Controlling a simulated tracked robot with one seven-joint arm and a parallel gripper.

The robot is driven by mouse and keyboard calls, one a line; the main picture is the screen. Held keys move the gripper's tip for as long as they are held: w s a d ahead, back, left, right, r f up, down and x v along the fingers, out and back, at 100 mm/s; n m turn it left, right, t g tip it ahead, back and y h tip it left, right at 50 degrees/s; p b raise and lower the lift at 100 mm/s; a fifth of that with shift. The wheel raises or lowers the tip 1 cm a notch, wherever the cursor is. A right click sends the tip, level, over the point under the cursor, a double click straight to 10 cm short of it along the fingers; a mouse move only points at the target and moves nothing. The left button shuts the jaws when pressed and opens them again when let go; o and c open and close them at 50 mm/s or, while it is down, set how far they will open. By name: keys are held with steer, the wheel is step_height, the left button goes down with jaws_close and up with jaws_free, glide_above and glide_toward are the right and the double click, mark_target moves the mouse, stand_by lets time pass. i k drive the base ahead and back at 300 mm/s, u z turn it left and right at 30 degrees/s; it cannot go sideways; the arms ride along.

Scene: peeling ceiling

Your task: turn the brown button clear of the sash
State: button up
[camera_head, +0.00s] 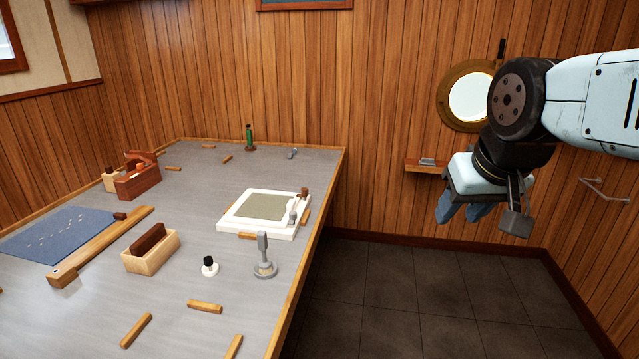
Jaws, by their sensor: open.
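A white frame (237,224), which looks like the sash in its surround, lies flat near the table's right edge. It has a grey-green panel (262,207) in its middle. A small brown piece (304,192), likely the brown button, stands at its right back corner. A whitish upright piece (293,208) is just in front of it. I cannot tell whether the brown piece overlaps the sash.
A grey metal stand (264,258) and a small white, black-topped pot (209,266) are in front of the frame. Wooden strips (205,307) lie about. A wall shelf (424,167) and round porthole (468,98) are behind my arm.

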mark_target(305, 190)
steer(key=z, duration=0.1)
steer(key=i, duration=1.7)
steer(key=u, duration=0.75)
steer(key=k, duration=0.9)
steer(key=u, duration=0.2)
steer(key=i, duration=0.9)
steer(key=z, duration=0.1)
